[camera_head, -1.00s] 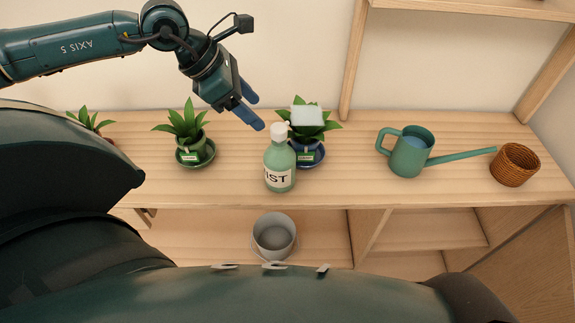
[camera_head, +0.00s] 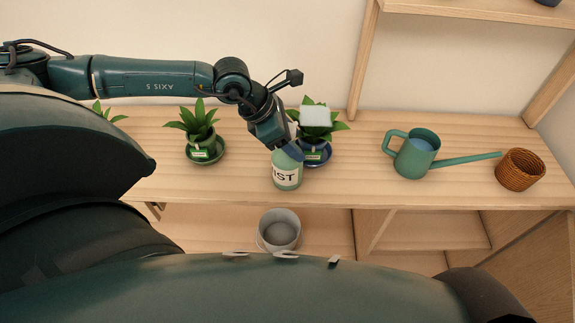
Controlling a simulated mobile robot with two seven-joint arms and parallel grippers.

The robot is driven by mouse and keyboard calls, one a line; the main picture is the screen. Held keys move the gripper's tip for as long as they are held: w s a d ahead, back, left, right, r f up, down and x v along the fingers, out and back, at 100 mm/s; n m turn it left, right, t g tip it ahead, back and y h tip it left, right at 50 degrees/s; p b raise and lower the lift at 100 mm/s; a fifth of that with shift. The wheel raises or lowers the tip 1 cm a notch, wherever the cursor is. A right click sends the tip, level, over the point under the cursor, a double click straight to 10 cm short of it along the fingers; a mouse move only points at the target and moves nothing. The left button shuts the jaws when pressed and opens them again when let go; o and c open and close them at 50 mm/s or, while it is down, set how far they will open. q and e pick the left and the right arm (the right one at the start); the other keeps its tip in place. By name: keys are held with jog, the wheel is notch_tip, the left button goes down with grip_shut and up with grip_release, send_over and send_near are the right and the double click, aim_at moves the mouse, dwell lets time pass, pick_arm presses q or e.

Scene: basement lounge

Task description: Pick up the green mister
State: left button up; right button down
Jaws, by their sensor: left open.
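The green mister (camera_head: 287,177) stands upright on the wooden shelf top, left of the middle, with part of its label reading "IST". My left gripper (camera_head: 290,148) is at the top of the mister, its blue fingers pointing down and to the right. The gripper is open. It hides the mister's white cap and neck, and I cannot tell whether the fingers touch the bottle. My right gripper is not in view.
A plant in a blue pot (camera_head: 317,155) stands close behind and right of the mister. Another plant in a green pot (camera_head: 205,150) stands to the left. A green watering can (camera_head: 415,158) and a wicker basket (camera_head: 519,172) stand to the right. A grey pot (camera_head: 279,232) sits below.

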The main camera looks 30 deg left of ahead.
pick_arm(q)
jog(key=shift+s, duration=0.1)
grip_shut()
dwell(0.4)
dwell(0.3)
